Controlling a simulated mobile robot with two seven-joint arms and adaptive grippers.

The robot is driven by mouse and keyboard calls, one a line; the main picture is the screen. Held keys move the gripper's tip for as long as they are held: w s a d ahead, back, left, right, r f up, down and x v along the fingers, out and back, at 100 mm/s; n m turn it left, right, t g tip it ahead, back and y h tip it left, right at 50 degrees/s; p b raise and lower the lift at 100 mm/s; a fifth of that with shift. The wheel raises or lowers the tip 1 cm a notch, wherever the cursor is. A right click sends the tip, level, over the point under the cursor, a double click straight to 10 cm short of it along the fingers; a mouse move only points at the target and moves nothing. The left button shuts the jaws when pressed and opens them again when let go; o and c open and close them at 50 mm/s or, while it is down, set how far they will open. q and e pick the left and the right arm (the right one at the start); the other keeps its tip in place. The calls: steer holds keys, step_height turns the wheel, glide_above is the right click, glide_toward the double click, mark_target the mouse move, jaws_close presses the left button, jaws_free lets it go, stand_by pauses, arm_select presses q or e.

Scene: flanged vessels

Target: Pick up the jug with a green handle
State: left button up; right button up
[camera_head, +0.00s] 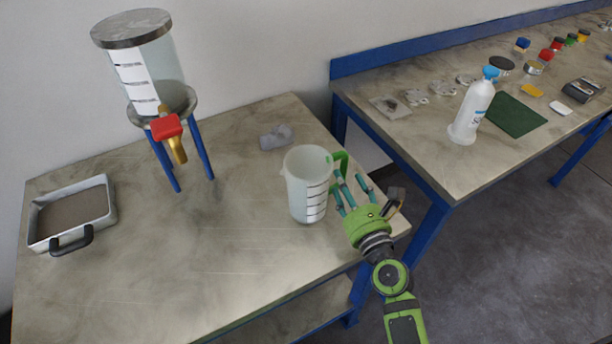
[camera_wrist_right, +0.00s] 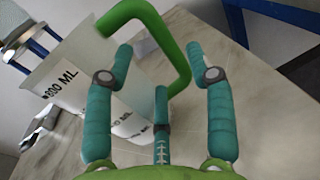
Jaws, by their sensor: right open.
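The jug (camera_head: 307,186) is a clear measuring jug with white scale markings and a green handle (camera_head: 340,160) on its right side. It stands upright on the near table. My right gripper (camera_head: 353,189) is open beside the handle, to the right of the jug. In the right wrist view the green handle (camera_wrist_right: 176,50) lies between the spread teal fingers of the right gripper (camera_wrist_right: 160,85), with the jug wall (camera_wrist_right: 75,75) behind and to the left. I cannot tell whether any finger touches the handle. My left gripper is not in view.
A large clear tank (camera_head: 150,75) with a red-handled tap stands on blue legs at the back left. A metal tray (camera_head: 107,205) with a black handle is at the far left. A grey object (camera_head: 276,137) lies behind the jug. A white bottle (camera_head: 472,108) stands on the other table.

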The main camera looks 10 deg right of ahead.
mark_target(342, 173)
steer(key=shift+w+d, duration=0.1)
steer(key=shift+w, duration=0.7)
steer(key=shift+w+f, duration=0.15)
steer(key=shift+w, duration=1.1)
steer(key=shift+w+f, duration=0.1)
steer(key=shift+w, duration=0.3)
steer(key=shift+c, duration=0.4)
jaws_close()
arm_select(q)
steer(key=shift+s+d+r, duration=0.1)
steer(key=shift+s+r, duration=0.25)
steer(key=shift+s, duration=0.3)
